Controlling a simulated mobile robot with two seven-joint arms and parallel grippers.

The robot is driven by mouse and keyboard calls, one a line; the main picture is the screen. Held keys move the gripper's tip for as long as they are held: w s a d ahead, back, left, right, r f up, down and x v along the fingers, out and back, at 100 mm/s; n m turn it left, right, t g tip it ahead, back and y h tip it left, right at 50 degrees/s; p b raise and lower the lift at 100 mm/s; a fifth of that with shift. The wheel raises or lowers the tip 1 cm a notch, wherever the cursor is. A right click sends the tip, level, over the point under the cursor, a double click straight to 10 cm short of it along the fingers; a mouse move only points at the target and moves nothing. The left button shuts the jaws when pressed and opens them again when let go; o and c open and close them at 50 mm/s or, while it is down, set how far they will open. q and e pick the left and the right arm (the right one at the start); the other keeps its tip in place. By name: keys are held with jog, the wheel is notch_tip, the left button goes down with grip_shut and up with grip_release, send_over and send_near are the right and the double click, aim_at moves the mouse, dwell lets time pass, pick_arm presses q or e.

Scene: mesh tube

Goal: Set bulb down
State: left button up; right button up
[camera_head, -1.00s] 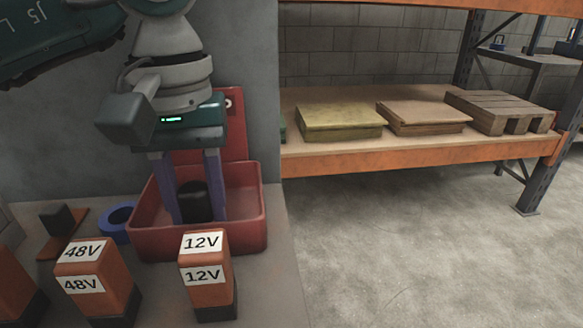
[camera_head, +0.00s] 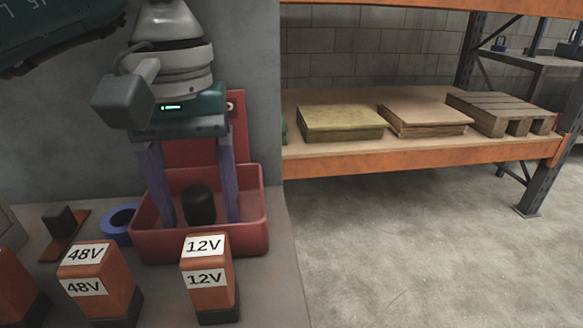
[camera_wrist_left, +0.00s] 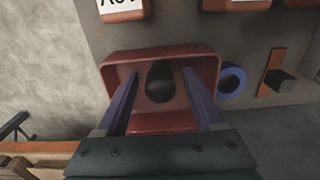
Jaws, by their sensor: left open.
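The bulb, a short black cylinder (camera_head: 200,205), stands upright inside a red box (camera_head: 160,245) with its lid raised at the back. In the left wrist view the black bulb (camera_wrist_left: 160,82) shows near the middle of the red box (camera_wrist_left: 160,54). My left gripper (camera_head: 200,219) points down into the box with its two purple fingers spread wide, one on each side of the bulb. Gaps show between fingers and bulb, so it is open and empty. My right gripper is not in view.
An orange 12V battery (camera_head: 207,280) stands in front of the box, with a 48V battery (camera_head: 100,284) to its left. A blue ring (camera_head: 118,224) lies left of the box. A shelf (camera_head: 420,155) with flat stacks and a pallet is at right.

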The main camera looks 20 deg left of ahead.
aim_at(194, 186)
pick_arm(q)
notch_tip(194, 186, up, 6)
jog(key=shift+r+p, duration=0.2)
jog(key=shift+p, duration=0.15)
